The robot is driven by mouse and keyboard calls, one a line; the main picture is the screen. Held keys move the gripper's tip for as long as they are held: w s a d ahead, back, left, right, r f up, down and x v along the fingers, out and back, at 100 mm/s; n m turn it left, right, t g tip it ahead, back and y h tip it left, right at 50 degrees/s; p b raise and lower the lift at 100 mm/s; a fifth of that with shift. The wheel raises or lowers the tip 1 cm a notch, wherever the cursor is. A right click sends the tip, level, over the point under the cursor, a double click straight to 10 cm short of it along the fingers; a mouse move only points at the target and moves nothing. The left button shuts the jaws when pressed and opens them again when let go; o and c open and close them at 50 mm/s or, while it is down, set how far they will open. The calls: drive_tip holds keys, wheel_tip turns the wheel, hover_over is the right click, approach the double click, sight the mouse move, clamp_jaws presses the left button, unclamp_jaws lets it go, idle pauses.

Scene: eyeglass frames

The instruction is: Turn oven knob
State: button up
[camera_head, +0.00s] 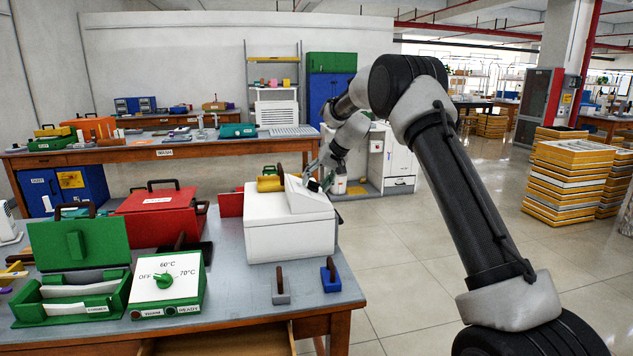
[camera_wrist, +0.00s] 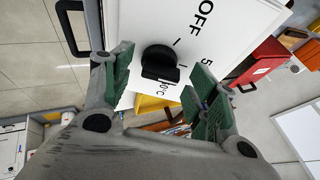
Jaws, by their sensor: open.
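The white oven box (camera_head: 290,232) stands on the near table with a slanted panel on top. In the wrist view its white panel (camera_wrist: 220,25) carries "OFF" lettering and a black knob (camera_wrist: 160,65). My gripper (camera_head: 316,178) is at this panel in the head view. In the wrist view my gripper (camera_wrist: 162,72) is open, with one green-padded finger on each side of the knob. Gaps show between the pads and the knob, so it is not held. The knob's depth relative to the fingertips is hard to tell.
A green box with a green knob (camera_head: 165,280), marked OFF, 60°C and 70°C, sits front left beside an open green case (camera_head: 75,245). A red case (camera_head: 155,217) stands behind.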

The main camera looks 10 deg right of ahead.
drive_tip(key=shift+f, duration=0.1)
drive_tip(key=c, duration=1)
drive_tip(key=shift+o, duration=0.2)
drive_tip(key=shift+a, duration=0.1)
drive_tip(key=shift+n, duration=0.3)
drive_tip(key=n+y, duration=0.1)
drive_tip(key=n, duration=0.2)
drive_tip(key=n+y, duration=0.1)
drive_tip(key=n, duration=0.2)
drive_tip(key=shift+d+f+n+g+y, duration=0.1)
drive_tip(key=shift+d+n+g+y, duration=0.1)
drive_tip(key=shift+n+g+y, duration=0.1)
drive_tip(key=n+g+y, duration=0.1)
drive_tip(key=n, duration=0.3)
drive_tip(key=shift+f+n, duration=0.1)
drive_tip(key=shift+n, duration=0.2)
drive_tip(key=shift+d+n+g+y, duration=0.1)
drive_tip(key=shift+n+g+y, duration=0.45)
drive_tip(key=shift+n, duration=0.75)
drive_tip(key=shift+f, duration=0.1)
